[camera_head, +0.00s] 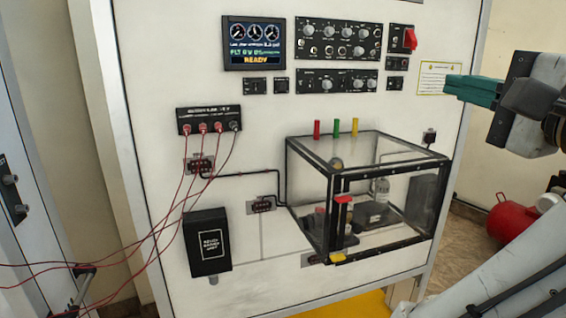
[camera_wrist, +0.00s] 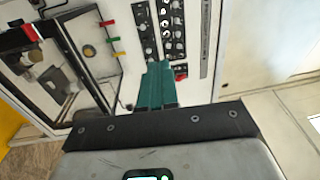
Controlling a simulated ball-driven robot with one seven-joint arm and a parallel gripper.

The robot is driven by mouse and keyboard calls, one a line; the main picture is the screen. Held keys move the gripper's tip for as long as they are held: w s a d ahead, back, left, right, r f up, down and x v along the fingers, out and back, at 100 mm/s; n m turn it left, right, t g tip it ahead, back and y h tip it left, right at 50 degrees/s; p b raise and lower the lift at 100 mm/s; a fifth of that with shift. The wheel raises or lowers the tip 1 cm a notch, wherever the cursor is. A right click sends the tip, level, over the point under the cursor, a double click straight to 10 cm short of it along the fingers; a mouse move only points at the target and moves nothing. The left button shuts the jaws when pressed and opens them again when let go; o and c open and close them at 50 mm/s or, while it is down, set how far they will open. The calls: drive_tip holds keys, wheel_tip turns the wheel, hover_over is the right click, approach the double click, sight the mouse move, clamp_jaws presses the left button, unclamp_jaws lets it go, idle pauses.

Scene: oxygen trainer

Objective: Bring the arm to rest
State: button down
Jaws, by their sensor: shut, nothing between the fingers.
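My gripper (camera_head: 470,90) comes in from the right side of the head view, with its teal fingers pointing left. Its fingers are shut with nothing between them. The fingertips are in front of the right part of the white trainer panel (camera_head: 265,145), close to a small yellow-edged notice (camera_head: 440,76) in the picture. I cannot tell the gap between them. In the wrist view my gripper (camera_wrist: 157,75) shows its teal fingers together, pointing toward the panel's knobs and switches. Parts of my arm show at the right of the head view.
A clear box (camera_head: 370,150) with black edges juts out from the panel. Red cables (camera_head: 165,215) hang from a black socket strip (camera_head: 209,119) at left. A display (camera_head: 254,43) reads READY. A red switch (camera_head: 410,39) is at upper right. A red tank (camera_head: 512,217) stands behind on the floor.

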wheel_tip(320, 180, down, 20)
drive_tip(key=w+d+n+g+h, duration=0.1)
drive_tip(key=w+n+g+h, duration=0.15)
drive_tip(key=n+g, duration=0.2)
drive_tip(key=s+d+f+n+g+h, duration=0.1)
drive_tip(key=s+f+g, duration=0.15)
drive_tip(key=f, duration=0.75)
drive_tip(key=s+d+f+n+g+h, duration=0.15)
drive_tip(key=s+f, duration=0.25)
drive_tip(key=f, duration=0.6)
drive_tip(key=s+d+f+n+g+h+b, duration=0.1)
drive_tip(key=s+f+n+g, duration=0.5)
drive_tip(key=s+f, duration=1.8)
drive_tip(key=s+g, duration=0.2)
drive_tip(key=shift+s+f+g, duration=0.25)
drive_tip(key=shift+s+g, duration=0.1)
